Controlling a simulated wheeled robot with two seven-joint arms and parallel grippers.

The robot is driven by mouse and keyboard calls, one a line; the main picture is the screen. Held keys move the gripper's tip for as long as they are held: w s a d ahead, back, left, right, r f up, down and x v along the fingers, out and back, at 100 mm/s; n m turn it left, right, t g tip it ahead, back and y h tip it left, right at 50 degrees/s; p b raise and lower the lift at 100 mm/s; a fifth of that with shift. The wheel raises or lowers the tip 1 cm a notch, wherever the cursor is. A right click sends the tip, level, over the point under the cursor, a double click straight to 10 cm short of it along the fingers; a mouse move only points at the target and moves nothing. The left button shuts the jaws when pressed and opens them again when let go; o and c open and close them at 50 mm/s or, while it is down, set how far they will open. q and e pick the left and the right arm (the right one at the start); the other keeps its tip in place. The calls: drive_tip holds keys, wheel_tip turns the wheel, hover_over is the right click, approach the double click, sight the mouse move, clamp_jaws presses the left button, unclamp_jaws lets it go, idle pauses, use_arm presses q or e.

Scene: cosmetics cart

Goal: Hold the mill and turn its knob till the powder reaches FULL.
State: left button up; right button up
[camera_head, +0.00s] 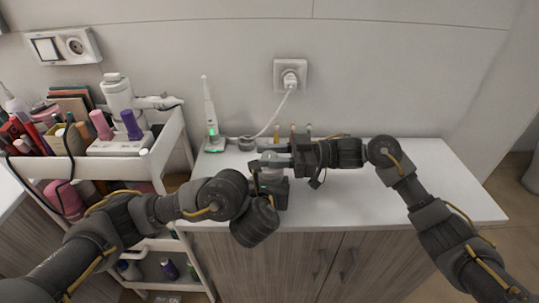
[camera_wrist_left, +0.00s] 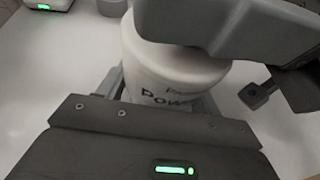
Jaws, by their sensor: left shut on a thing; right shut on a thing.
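The mill (camera_wrist_left: 175,75) is a pale, round-sided body with dark lettering, partly readable as "Pow", in the left wrist view. It stands upright at the counter's front; in the head view my grippers mostly hide it (camera_head: 270,173). My left gripper (camera_head: 272,183) is shut on the mill's lower body from the front left. My right gripper (camera_head: 278,159) reaches in from the right and is shut at the mill's top, where the knob is hidden by its fingers. A grey finger of it covers the mill's top in the left wrist view (camera_wrist_left: 225,25). The powder level and FULL mark are not visible.
A white electric toothbrush (camera_head: 210,112) stands on a charger behind, its cord running to a wall socket (camera_head: 290,75). Several small coloured-tipped items stand behind my right gripper. A crowded white cart (camera_head: 172,140) is at left. The white counter (camera_head: 440,180) is clear at right.

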drive_tip(key=shift+n+g, duration=0.3)
drive_tip(key=shift+g, duration=0.2)
drive_tip(key=n+g, duration=0.1)
drive_tip(key=g, duration=0.1)
drive_tip(key=shift+a+n+g+h, duration=0.1)
drive_tip(key=shift+n+g+h, duration=0.2)
drive_tip(key=shift+n+g, duration=0.1)
drive_tip(key=shift+s+a+f+n+g+h, duration=0.15)
drive_tip(key=shift+n+g+h, duration=0.35)
drive_tip(key=shift+n+g, duration=0.5)
drive_tip(key=shift+a+r+n+g+h, duration=0.15)
drive_tip(key=shift+n+g+h, duration=0.4)
drive_tip(key=shift+g, duration=0.85)
drive_tip(key=shift+w+d+n+g+h, duration=0.2)
drive_tip(key=shift+n+g+h, duration=0.25)
drive_tip(key=shift+n+g, duration=0.35)
drive_tip(key=shift+w, duration=0.1)
drive_tip(key=shift+d+n+g+h, duration=0.3)
drive_tip(key=shift+n+g+h, duration=0.2)
drive_tip(key=shift+g, duration=0.1)
drive_tip(key=o, duration=1)
drive_tip(key=shift+c, duration=0.2)
drive_tip(key=v, duration=0.7)
